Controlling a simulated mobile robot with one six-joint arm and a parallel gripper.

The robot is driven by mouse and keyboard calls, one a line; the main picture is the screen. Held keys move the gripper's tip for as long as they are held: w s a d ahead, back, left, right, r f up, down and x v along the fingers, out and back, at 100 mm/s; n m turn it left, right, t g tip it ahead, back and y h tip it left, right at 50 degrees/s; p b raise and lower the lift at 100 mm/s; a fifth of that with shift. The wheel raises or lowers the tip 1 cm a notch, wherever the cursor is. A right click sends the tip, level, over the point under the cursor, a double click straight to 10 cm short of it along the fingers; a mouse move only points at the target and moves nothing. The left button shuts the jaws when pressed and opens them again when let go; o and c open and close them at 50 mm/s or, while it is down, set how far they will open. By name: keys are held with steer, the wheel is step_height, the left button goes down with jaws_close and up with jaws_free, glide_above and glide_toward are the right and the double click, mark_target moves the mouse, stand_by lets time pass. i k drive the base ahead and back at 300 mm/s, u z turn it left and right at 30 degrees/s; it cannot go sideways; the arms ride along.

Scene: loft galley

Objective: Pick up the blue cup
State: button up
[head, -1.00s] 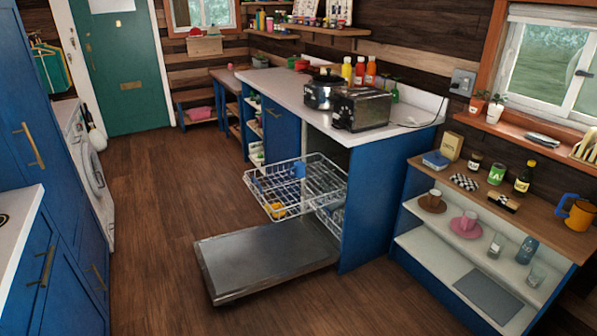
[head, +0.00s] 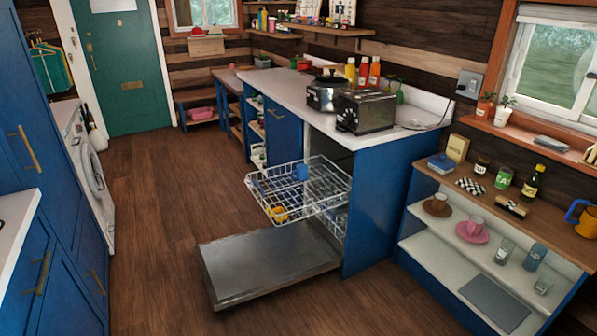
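A blue cup (head: 301,172) sits in the upper wire rack (head: 262,200) of the open dishwasher, toward the rack's back. Rack wires partly cover it. A yellow-orange item (head: 278,214) lies in the same rack near its front corner. Another blue vessel, a tumbler-like cup (head: 535,257), stands on the white shelf at the right. My gripper is not in view.
The lowered dishwasher door (head: 268,268) juts over the wooden floor (head: 160,215), with the rack pulled out above it. Floor is clear to the left, up to the washing machine (head: 90,180).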

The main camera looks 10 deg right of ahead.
mark_target(301, 169)
steer(key=u, duration=0.45)
steer(key=i, duration=0.55)
steer(key=u, duration=0.65)
steer(key=i, duration=0.8)
steer(key=u, duration=0.2)
